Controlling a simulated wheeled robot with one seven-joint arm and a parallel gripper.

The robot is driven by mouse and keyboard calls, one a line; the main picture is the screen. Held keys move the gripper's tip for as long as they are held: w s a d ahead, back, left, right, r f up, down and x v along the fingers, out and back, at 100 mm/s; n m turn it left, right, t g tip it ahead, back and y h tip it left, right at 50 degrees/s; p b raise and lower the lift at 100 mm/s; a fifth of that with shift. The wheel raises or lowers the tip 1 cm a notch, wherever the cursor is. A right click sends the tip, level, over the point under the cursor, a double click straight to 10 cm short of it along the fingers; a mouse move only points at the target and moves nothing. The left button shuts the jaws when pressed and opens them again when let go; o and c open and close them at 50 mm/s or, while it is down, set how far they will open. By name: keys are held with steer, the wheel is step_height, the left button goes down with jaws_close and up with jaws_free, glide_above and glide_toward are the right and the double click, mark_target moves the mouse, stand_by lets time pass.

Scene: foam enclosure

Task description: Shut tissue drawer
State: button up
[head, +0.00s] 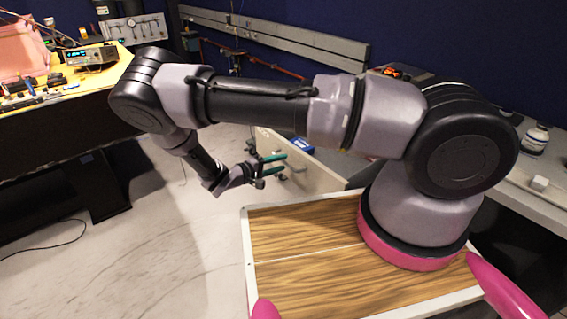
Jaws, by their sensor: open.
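The cream drawer (322,178) stands pulled out from the grey counter in the middle of the head view. A blue item (300,146), perhaps a tissue pack, shows inside behind the front panel. My gripper (284,162) is in front of the drawer's front panel, with its two greenish fingers apart and pointing toward it. It holds nothing that I can see. The fingers overlap the panel near its handle, and I cannot tell whether they touch it. My arm hides part of the drawer and the counter behind.
A yellow-topped bench (70,100) with instruments stands at the left. The grey counter (545,190) on the right holds a bottle (535,139) and a small white block (539,184). Pale floor (150,240) lies open at the left, with a black cable (45,228) on it.

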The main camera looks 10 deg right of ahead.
steer(key=shift+x, duration=1.05)
jaws_close()
stand_by(0.7)
